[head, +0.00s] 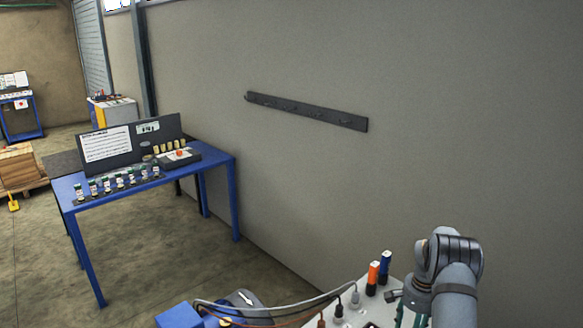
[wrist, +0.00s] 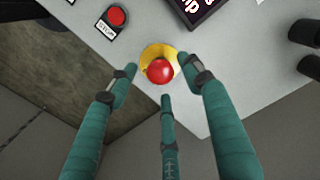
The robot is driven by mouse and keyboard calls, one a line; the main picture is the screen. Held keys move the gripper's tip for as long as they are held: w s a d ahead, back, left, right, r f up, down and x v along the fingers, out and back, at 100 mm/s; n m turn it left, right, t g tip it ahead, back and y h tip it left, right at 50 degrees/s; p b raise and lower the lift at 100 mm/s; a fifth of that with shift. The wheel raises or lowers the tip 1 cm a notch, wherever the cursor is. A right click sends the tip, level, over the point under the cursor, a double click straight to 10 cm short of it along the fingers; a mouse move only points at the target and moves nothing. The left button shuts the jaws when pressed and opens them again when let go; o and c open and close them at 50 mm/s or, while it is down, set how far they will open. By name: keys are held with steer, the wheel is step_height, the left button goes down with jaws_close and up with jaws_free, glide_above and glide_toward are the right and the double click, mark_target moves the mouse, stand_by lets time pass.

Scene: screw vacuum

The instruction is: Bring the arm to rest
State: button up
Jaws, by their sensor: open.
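My arm shows at the lower right of the head view, bent over a table at the bottom edge. Only bits of my teal gripper (head: 400,314) show there, mostly cut off by the frame. In the wrist view my three-fingered gripper (wrist: 160,84) is open, with its fingers spread. A red round button on a yellow base (wrist: 160,71) lies between and beyond the fingertips, near the table's corner. The gripper holds nothing. Whether a fingertip touches the button cannot be told.
The wrist view shows a small box with a red button (wrist: 116,17) on the grey tabletop (wrist: 222,75). A blue workbench (head: 228,180) stands left, a hook rail (head: 305,111) hangs on the wall.

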steer(key=shift+s+f+p, duration=0.1)
steer(key=shift+f+p, duration=0.4)
steer(key=shift+p, duration=0.15)
steer(key=shift+w+f, duration=0.2)
steer(key=shift+s+r+b, duration=0.1)
steer(key=shift+r+b, duration=0.45)
steer(key=shift+r, duration=0.35)
steer(key=shift+f, duration=0.15)
